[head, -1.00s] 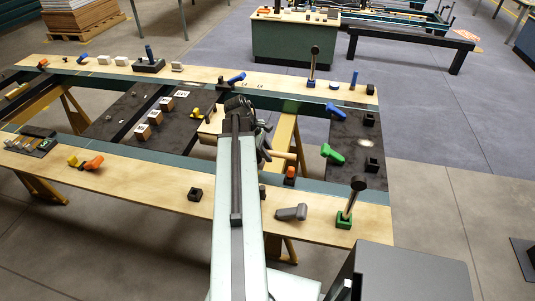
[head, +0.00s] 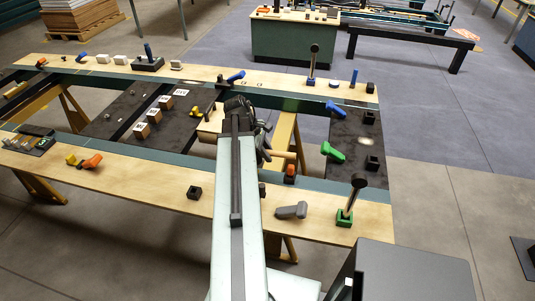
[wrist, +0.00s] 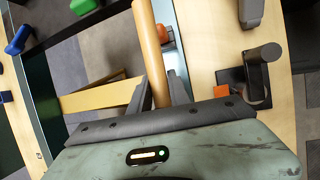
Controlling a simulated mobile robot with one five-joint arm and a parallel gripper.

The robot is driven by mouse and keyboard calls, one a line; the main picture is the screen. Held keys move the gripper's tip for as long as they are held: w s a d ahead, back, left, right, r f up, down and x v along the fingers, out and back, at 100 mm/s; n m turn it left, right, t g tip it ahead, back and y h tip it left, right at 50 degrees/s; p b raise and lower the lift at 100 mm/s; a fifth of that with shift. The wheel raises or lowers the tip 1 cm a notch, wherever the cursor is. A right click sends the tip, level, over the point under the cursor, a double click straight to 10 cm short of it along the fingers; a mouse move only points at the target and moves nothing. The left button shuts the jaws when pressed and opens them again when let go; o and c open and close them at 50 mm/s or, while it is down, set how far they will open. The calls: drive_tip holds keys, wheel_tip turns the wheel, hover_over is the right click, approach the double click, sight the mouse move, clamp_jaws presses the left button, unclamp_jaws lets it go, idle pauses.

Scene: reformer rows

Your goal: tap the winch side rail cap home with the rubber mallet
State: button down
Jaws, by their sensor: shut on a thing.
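My gripper (wrist: 158,92) is shut on a round pale-wood handle, the rubber mallet's (wrist: 148,45), which runs up between its fingers in the wrist view. In the head view the handle (head: 281,155) sticks out to the right of my gripper (head: 263,147), above the gap between the rails. The mallet's head cannot be made out. An orange piece (head: 290,170) stands by the near green rail, just right of and below the handle; it also shows in the wrist view (wrist: 164,36), partly behind the handle. I cannot tell whether it is the winch side rail cap.
A grey tool (head: 291,212) and a green-based upright lever (head: 345,217) lie on the near wooden board. A green-handled tool (head: 332,153) and a blue one (head: 334,108) lie at the right end. Several small blocks and tools occupy the left. Much of the near board is bare.

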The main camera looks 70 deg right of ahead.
wheel_tip(320, 180, up, 3)
drive_tip(key=p, duration=0.3)
drive_tip(key=shift+r+t, duration=0.1)
drive_tip(key=shift+t, duration=0.3)
wheel_tip(320, 180, down, 8)
drive_tip(key=b, duration=0.8)
drive_tip(key=shift+f, duration=0.25)
drive_tip(key=shift+r+p, duration=0.5)
drive_tip(key=shift+r, duration=0.05)
wheel_tip(320, 180, up, 4)
drive_tip(key=p, duration=0.4)
drive_tip(key=shift+r, duration=0.25)
drive_tip(key=shift+f, duration=0.2)
